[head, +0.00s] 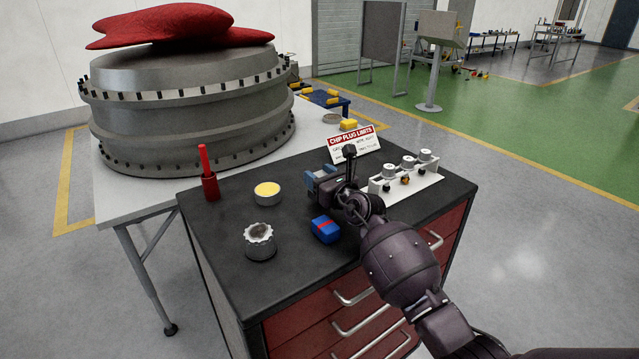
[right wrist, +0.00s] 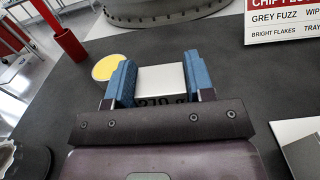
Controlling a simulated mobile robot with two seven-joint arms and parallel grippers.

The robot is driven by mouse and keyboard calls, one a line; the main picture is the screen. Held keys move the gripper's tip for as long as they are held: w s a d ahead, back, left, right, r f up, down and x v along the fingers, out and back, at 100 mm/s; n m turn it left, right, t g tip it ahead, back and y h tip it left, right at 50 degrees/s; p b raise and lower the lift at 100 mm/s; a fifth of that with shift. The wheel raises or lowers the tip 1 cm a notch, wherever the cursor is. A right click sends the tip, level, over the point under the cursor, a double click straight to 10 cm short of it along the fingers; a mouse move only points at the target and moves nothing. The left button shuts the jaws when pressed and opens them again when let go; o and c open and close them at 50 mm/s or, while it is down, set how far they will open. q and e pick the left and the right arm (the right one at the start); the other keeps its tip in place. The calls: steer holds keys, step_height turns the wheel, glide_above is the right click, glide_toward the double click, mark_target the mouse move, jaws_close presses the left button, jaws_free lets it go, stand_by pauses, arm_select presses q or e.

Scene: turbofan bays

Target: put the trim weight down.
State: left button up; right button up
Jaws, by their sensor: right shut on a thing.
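The trim weight is a small pale metal block (right wrist: 162,79) with dark printed figures on its near side, partly cut off by the gripper body in the right wrist view. My right gripper (right wrist: 160,84) is shut on it, with one blue finger pad on each side. In the head view my right gripper (head: 320,178) is over the dark top of the red tool cabinet (head: 290,192), and the weight itself is mostly hidden there. I cannot tell whether the weight touches the top. My left gripper is in neither view.
The cabinet's left middle is bare.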

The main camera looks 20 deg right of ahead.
steer(key=shift+f, duration=0.7)
steer(key=shift+r, duration=0.1)
steer(key=o, duration=0.6)
steer(key=shift+f, duration=0.2)
steer(key=o, duration=0.5)
